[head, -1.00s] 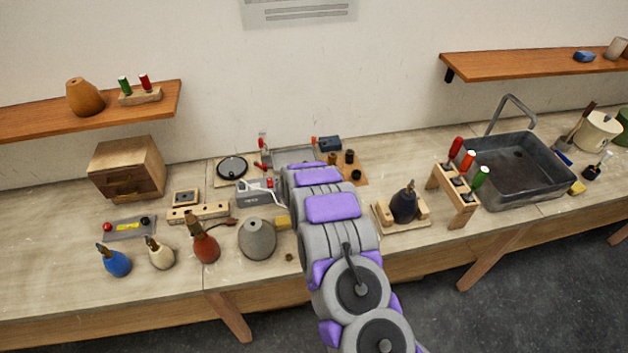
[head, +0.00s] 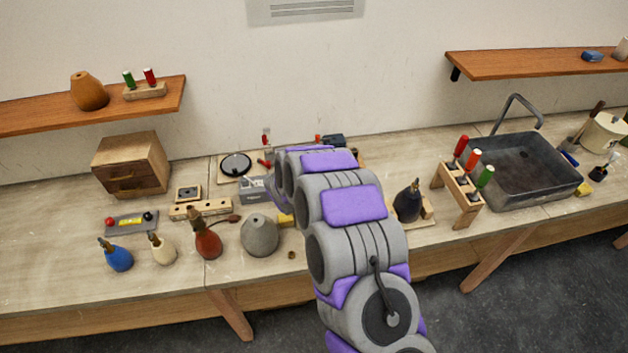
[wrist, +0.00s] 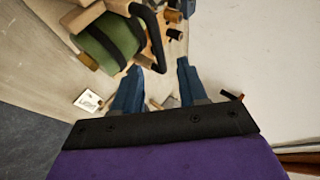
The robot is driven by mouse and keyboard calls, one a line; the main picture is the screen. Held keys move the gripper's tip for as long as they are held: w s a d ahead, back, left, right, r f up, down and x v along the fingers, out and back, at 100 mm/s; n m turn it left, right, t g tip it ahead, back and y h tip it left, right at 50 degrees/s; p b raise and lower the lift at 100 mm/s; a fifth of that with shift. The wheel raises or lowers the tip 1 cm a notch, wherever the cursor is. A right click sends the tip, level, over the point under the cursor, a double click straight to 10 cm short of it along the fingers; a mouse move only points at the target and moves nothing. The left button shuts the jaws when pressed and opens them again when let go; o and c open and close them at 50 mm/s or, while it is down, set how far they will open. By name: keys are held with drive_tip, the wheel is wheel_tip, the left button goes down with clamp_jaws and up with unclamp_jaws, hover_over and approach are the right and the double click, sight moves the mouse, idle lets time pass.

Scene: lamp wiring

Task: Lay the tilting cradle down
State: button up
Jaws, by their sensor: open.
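In the wrist view a green rounded body (wrist: 115,40) with a dark strap sits in a wooden frame, which looks like the cradle (wrist: 82,15). A black bent bar (wrist: 150,35) runs along its side. Whether the cradle is upright or tilted is hard to tell. My gripper (wrist: 158,78) is open, its two blue fingers apart. The bar's near end shows just beyond the gap between the fingertips; contact cannot be told. In the head view my arm hides my fingertips and the green body.
A dark bulb-shaped body (head: 407,203) in a wooden stand and a tool rack (head: 462,193) stand right of my arm. A grey cone-shaped body (head: 260,236), a red one (head: 207,240) and a grey box (head: 256,191) are to the left. A sink (head: 530,170) is farther right.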

drive_tip(key=v, duration=0.8)
drive_tip(key=shift+a, duration=0.1)
drive_tip(key=shift+b, duration=0.3)
drive_tip(key=s+a+r+n+g+y+b, duration=0.1)
drive_tip(key=s+r+n+g+y+b, duration=0.3)
drive_tip(key=s+r+n+y+b, duration=0.55)
drive_tip(key=s+d+f+n+g+h+b, duration=0.2)
drive_tip(key=s+d, duration=0.6)
drive_tip(key=s, duration=0.4)
drive_tip(key=s+d+f+n+g+h+b, duration=0.2)
drive_tip(key=s+d, duration=0.6)
drive_tip(key=s, duration=0.4)
drive_tip(key=s+d+f+n+g+h+b, duration=0.3)
drive_tip(key=s+d, duration=0.5)
drive_tip(key=s, duration=0.3)
drive_tip(key=shift+s+f+g, duration=0.4)
drive_tip(key=shift+f+g, duration=0.1)
drive_tip(key=shift+f, duration=0.4)
